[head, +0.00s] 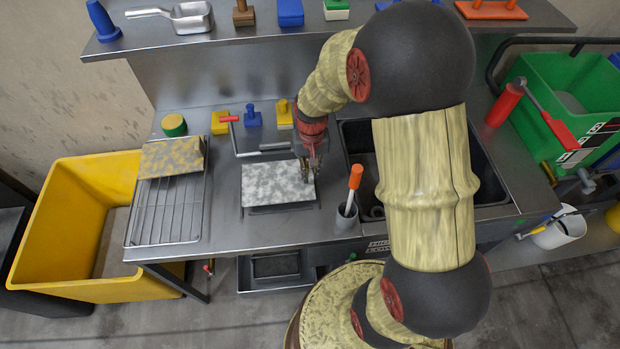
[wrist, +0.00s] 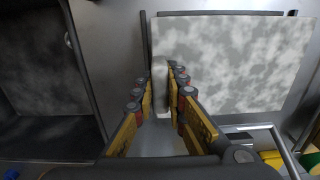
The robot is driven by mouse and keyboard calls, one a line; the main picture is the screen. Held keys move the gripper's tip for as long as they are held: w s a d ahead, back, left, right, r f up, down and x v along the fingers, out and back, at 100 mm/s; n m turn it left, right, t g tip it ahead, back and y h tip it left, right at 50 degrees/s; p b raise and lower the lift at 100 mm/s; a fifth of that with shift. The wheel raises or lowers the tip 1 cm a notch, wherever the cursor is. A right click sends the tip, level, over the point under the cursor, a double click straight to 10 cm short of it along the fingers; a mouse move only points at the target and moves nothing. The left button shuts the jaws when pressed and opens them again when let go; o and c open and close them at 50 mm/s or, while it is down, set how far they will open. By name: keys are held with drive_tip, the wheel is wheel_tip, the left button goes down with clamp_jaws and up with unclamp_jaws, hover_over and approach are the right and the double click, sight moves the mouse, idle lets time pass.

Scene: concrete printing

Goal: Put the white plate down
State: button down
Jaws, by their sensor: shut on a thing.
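The white plate (head: 275,186) is a white and grey mottled rectangle in the middle of the steel worktop. It lies roughly level over a dark-edged holder, whose edge shows just below it. I cannot tell whether it touches the holder. My gripper (head: 311,170) is at the plate's right edge in the head view. The right finger hides a small part of the plate.
A yellow-grey plate (head: 172,156) lies on a wire rack (head: 165,212) to the left. A grey cup (head: 346,217) with an orange-handled tool stands close on the right, before the sink (head: 490,190).

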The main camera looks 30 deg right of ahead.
drive_tip(key=shift+w+d+f, duration=0.15)
drive_tip(key=shift+w+f, duration=0.15)
drive_tip(key=shift+f, duration=0.1)
drive_tip(key=f+b, duration=0.2)
drive_tip(key=f, duration=0.1)
drive_tip(key=shift+w+d+f, duration=0.1)
drive_tip(key=shift+w+f, duration=0.1)
drive_tip(key=shift+f, duration=0.1)
drive_tip(key=shift+r, duration=0.1)
drive_tip(key=c, duration=1.8)
unclamp_jaws()
